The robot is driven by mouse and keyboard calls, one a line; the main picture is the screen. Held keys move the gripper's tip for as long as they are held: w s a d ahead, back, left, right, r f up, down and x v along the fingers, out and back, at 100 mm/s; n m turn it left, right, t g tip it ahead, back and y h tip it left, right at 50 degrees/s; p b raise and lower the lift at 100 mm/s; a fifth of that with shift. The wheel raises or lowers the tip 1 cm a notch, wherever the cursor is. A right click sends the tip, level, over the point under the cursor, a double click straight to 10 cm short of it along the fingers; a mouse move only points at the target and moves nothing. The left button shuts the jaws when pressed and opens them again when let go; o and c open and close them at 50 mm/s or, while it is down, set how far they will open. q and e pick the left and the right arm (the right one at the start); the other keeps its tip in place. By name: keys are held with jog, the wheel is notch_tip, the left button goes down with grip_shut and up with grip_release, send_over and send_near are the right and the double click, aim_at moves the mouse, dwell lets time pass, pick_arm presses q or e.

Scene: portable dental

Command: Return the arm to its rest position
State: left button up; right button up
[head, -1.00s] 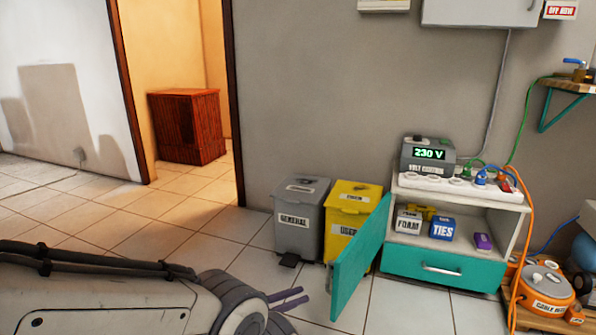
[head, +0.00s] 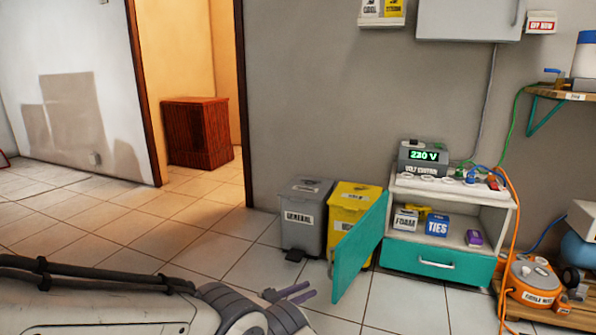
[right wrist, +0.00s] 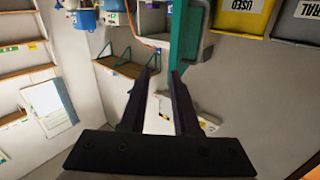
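My right arm (head: 110,305) lies low along the bottom left of the head view. The purple fingers of my right gripper (head: 301,292) point right, toward the open teal cabinet door (head: 360,247), and appear apart from it. In the right wrist view the two dark fingers of my right gripper (right wrist: 161,75) stand apart with nothing held between them. The teal door (right wrist: 184,40) shows beyond the fingertips. My left gripper is not in view.
A grey bin (head: 303,233) and a yellow bin (head: 343,205) stand behind the door. The teal-and-white cabinet (head: 480,265) holds boxes, with a voltage unit (head: 423,156) on top. An orange cable reel (head: 533,287) is at right. The tiled floor at left is clear.

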jog(key=w+d+r+n+t+y, duration=0.5)
jog(key=w+r+n+y, duration=0.3)
jog(key=w+r+y, duration=0.4)
jog(key=s+d+f+n+g+y, duration=0.15)
jog(key=s+d+g, duration=0.25)
jog(key=s, duration=0.9)
jog(key=s+d+f+n+g+y, duration=0.15)
jog(key=s+d+g, duration=0.25)
jog(key=s, duration=0.8)
jog(key=s+d+f+n+g, duration=0.1)
jog(key=s+d+f+g, duration=0.2)
jog(key=s, duration=1)
jog(key=s+a+r+n+g+p, duration=0.1)
jog(key=s+a+r+n+p, duration=0.25)
jog(key=s+r+p, duration=0.35)
jog(key=s+a+r+n+g+y+p, duration=0.15)
jog(key=a+r+p, duration=0.3)
jog(key=r, duration=0.45)
jog(key=s+a+r+n+g+p, duration=0.1)
jog(key=s+a+r+n+p, duration=0.2)
jog(key=s+a+r+p, duration=0.35)
notch_tip(320, 180, up, 38)
jog(key=w+d+p, duration=0.1)
jog(key=d+p, duration=0.1)
jog(key=p, duration=3.3)
jog(key=shift+w, duration=0.2)
